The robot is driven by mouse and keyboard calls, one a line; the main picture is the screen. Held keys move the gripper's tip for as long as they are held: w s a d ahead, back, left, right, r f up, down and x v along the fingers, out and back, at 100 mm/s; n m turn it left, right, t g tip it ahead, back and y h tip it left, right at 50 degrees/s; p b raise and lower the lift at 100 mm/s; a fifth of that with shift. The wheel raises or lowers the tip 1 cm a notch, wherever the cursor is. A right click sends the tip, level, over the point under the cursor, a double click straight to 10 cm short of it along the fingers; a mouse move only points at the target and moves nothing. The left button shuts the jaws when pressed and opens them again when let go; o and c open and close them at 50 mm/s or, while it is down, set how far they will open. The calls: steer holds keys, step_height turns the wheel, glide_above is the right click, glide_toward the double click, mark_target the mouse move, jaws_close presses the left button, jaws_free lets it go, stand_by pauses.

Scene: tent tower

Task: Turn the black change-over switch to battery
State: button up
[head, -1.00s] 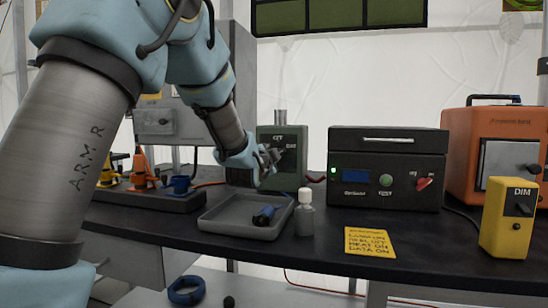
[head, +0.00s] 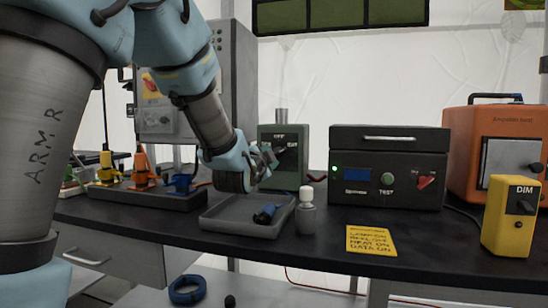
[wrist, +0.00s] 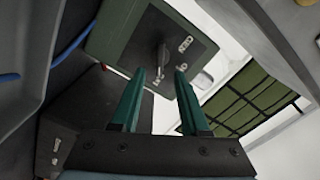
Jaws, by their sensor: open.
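The black change-over switch (wrist: 162,58) sits on a dark plate on the front of a green box (wrist: 120,40). In the wrist view its handle stands out from the plate between small white labels that I cannot read. In the head view the green box (head: 300,170) stands at the back of the bench, partly hidden by my gripper (head: 270,157). "OFF" shows at the top of its plate. In the wrist view my gripper (wrist: 160,75) is open, with its two green fingers apart. The switch lies just beyond the gap between the fingertips, and nothing is held.
A black test unit (head: 388,140) is right of the green box. A yellow note (head: 370,241) lies in front.

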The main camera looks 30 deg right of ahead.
steer(key=v, duration=0.5)
steer(key=shift+s+a, duration=0.15)
